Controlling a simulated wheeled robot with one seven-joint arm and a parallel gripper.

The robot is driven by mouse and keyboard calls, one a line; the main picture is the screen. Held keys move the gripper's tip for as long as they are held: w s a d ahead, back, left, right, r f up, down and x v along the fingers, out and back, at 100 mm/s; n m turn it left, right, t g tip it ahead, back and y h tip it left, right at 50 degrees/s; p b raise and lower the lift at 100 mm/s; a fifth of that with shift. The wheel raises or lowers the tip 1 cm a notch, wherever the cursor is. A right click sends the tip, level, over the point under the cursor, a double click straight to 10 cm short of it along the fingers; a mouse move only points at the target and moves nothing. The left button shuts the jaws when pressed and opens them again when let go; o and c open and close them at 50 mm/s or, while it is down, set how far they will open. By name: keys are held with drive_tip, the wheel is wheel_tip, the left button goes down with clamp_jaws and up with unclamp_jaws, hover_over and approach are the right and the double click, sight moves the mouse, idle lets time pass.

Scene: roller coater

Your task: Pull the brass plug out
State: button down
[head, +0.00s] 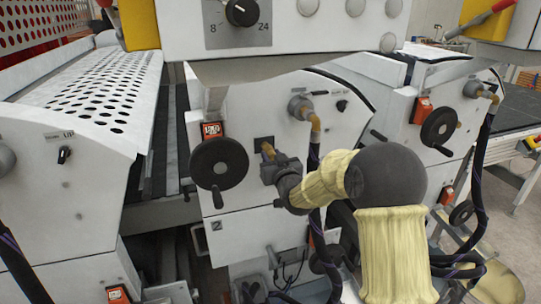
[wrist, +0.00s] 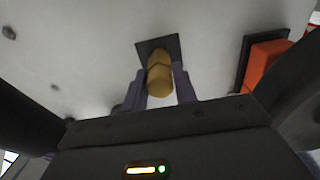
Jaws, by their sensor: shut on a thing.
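The brass plug (wrist: 160,76) is a short golden cylinder at a dark square plate (wrist: 172,44) on the white machine panel. In the wrist view its near end sits between the two fingers of my gripper (wrist: 159,88), which is shut on it. In the head view the plug (head: 268,150) shows as a small golden piece beside the dark plate (head: 262,141). My gripper (head: 272,163) reaches it from the lower right. I cannot tell how deep the plug sits in the panel.
A black handwheel (head: 218,163) stands just left of my gripper, below an orange switch (head: 212,129). A brass fitting with a black hose (head: 303,108) is at the upper right. A grey control box (head: 290,35) overhangs above. Another handwheel (head: 440,127) is farther right.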

drive_tip(key=shift+f, duration=0.1)
drive_tip(key=b+v, duration=0.3)
drive_tip(key=v, duration=0.3)
idle(1.3)
drive_tip(key=shift+s, duration=0.1)
drive_tip(key=shift+b+v, duration=0.95)
drive_tip(key=shift+v, duration=0.45)
drive_tip(key=shift+d, duration=0.1)
